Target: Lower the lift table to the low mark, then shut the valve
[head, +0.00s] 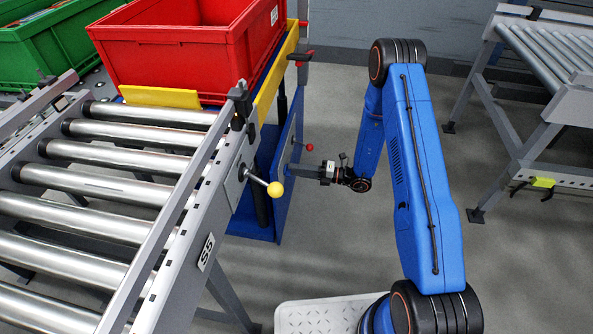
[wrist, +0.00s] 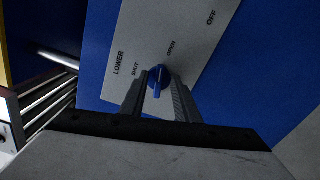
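In the head view the lift table (head: 276,84), with a yellow edge and blue frame, bears a red crate (head: 180,55) at the end of the roller conveyor. My gripper (head: 292,166) reaches left to the blue frame's side. In the wrist view a pale panel (wrist: 190,28) reads LOWER, SHUT, OPEN and OFF. A small blue valve knob (wrist: 158,76) sits on it by SHUT and OPEN. The two fingertips of my gripper (wrist: 159,84) flank this knob, with a gap beside its narrow bar; contact is unclear. No low mark is readable.
The roller conveyor (head: 110,178), labelled S5, has a yellow-ball lever (head: 275,190) close to my gripper. A red-ball lever (head: 309,147) stands just above my gripper. A green crate (head: 45,50) is at far left.

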